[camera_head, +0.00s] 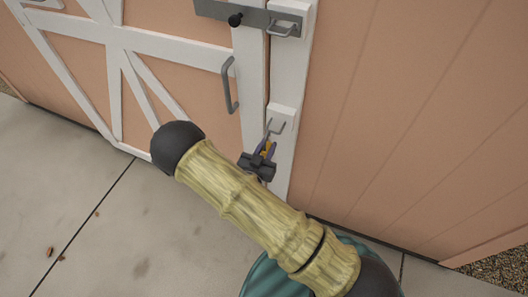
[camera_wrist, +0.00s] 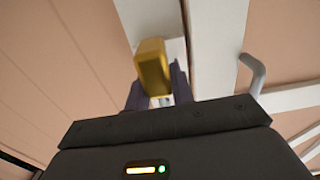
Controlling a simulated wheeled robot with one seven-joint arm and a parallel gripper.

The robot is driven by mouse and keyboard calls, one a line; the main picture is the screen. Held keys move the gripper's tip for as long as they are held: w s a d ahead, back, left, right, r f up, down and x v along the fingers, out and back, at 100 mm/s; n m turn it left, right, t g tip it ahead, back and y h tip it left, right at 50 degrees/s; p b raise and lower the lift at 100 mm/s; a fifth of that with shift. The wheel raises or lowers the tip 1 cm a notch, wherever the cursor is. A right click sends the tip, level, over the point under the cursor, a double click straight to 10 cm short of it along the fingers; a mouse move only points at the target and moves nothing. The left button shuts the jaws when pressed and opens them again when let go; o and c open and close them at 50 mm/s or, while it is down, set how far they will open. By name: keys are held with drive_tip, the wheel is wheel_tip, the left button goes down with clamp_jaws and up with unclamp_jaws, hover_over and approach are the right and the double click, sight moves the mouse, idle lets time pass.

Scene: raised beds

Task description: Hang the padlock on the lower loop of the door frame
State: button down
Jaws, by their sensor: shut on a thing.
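The brass padlock (camera_head: 267,147) is held between the fingers of my gripper (camera_head: 266,150), right at the white door frame (camera_head: 283,160). In the wrist view the padlock's brass body (camera_wrist: 153,68) stands between the two dark fingers (camera_wrist: 157,84). The lower loop (camera_head: 277,126) is a grey metal staple on a white block of the frame, just above the gripper. The padlock's shackle is too small or hidden to tell, so I cannot tell whether it is around the loop or only beside it.
A grey door handle (camera_head: 229,85) is on the door left of the frame, close to my gripper. A sliding bolt (camera_head: 236,19) and an upper loop (camera_head: 285,27) are higher up. Plain peach wall (camera_head: 400,110) is to the right. The concrete floor (camera_head: 80,220) is open.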

drive_tip(key=shift+w+d+f+b, duration=0.25)
drive_tip(key=shift+w+f+b, duration=0.25)
drive_tip(key=shift+w, duration=0.25)
drive_tip(key=shift+w+d+f+b, duration=0.3)
drive_tip(key=shift+w+f, duration=0.2)
drive_tip(key=shift+w, duration=0.2)
drive_tip(key=shift+w+d+f+b, duration=0.2)
drive_tip(key=shift+w+f+b, duration=0.3)
drive_tip(key=shift+w, duration=0.25)
drive_tip(key=c, duration=1.1)
unclamp_jaws()
drive_tip(key=shift+s, duration=0.1)
drive_tip(key=b+v, duration=0.1)
drive_tip(key=v, duration=1.6)
drive_tip(key=shift+s+a, duration=0.1)
drive_tip(key=shift+s, duration=0.05)
